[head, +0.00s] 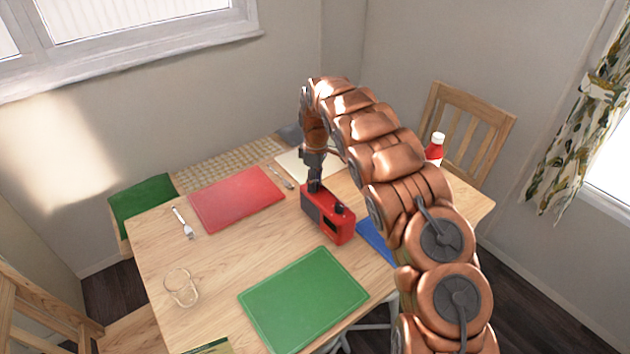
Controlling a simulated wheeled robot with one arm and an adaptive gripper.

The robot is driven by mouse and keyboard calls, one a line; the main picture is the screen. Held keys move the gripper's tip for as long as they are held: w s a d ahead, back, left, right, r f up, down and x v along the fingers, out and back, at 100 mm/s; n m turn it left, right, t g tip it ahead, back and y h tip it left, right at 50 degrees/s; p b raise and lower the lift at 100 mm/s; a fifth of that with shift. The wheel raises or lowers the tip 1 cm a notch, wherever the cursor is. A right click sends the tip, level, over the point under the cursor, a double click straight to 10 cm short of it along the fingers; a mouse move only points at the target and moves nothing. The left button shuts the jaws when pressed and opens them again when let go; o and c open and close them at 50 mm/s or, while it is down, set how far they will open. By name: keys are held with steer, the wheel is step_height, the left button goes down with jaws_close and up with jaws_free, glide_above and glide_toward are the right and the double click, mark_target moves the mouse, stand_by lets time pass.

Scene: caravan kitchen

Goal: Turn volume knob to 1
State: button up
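A red radio (343,228) with a dark front stands on the wooden table, near the middle of the picture. A small black knob (340,208) sticks up from the right part of its top. My gripper (314,188) points straight down at the left end of the radio's top, to the left of that knob. Its fingertips are at or just above the top surface. Whether they touch the radio or surround another knob there is too small to tell. The finger opening does not show clearly. No volume marks can be read.
On the wooden table (215,270) lie a red mat (237,199), a green mat (303,298), a blue mat (374,241), a pale mat (303,163) and a fork (183,223). Chairs surround the table.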

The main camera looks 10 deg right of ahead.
jaws_close()
steer(key=shift+f+b, duration=0.1)
steer(key=shift+b, duration=0.2)
steer(key=shift+f+m+b, duration=0.15)
steer(key=shift+m+b, duration=0.75)
steer(key=shift+b, duration=0.05)
steer(key=m+b, duration=0.2)
steer(key=shift+m+b, duration=0.3)
steer(key=m+b, duration=0.3)
steer(key=m, duration=0.3)
steer(key=shift+s+t, duration=0.1)
steer(key=shift+t, duration=0.2)
steer(key=m+b, duration=0.1)
steer(key=m, duration=0.2)
steer(key=shift+m+b, duration=0.3)
steer(key=shift+m, duration=0.1)
steer(key=shift+r+m+b, duration=0.2)
steer(key=shift+m+b, duration=0.15)
steer(key=shift+m, duration=1.45)
